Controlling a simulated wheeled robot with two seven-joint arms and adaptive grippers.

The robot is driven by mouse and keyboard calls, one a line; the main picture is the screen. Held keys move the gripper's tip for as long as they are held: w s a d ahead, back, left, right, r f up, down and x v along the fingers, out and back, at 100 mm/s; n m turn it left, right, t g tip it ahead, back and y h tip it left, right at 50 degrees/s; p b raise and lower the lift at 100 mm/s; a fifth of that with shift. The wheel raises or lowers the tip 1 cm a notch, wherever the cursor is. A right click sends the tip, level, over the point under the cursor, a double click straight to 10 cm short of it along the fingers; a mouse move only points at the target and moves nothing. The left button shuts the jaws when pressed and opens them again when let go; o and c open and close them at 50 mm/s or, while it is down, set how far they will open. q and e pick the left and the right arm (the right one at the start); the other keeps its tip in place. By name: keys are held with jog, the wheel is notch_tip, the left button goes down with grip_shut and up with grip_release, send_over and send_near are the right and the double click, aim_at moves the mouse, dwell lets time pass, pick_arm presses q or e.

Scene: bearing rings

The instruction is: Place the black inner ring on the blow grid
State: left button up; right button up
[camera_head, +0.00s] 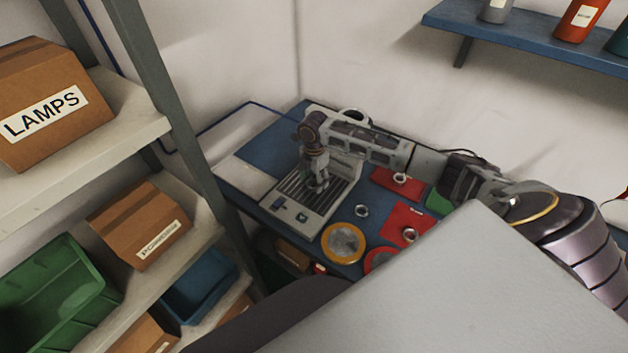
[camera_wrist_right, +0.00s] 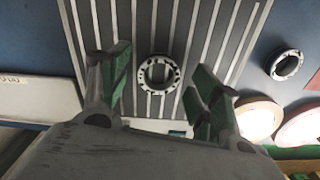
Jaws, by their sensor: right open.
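The blow grid (camera_head: 293,198) is a grey box with a dark slatted top on the blue bench; its slats fill the top middle of the right wrist view (camera_wrist_right: 205,40). A dark ring with pale marks (camera_wrist_right: 144,84) lies on the slats there; I take it for the black inner ring. My right gripper (camera_head: 318,187) is over the grid. In the wrist view its green-padded fingers (camera_wrist_right: 160,85) are open, one on each side of the ring, with gaps between. In the head view the gripper hides the ring. My left gripper is not in view.
Another ring (camera_wrist_right: 274,74) lies on the blue bench right of the grid, also in the head view (camera_head: 357,212). Rings rest on two red mats (camera_head: 384,177) (camera_head: 398,220). A yellow-rimmed disc (camera_head: 343,244) lies in front. Shelves (camera_head: 170,125) stand left.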

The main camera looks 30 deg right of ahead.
notch_tip(320, 180, up, 12)
jog(key=shift+f, duration=0.2)
dwell(0.4)
jog(key=shift+s+f, duration=0.1)
dwell(0.7)
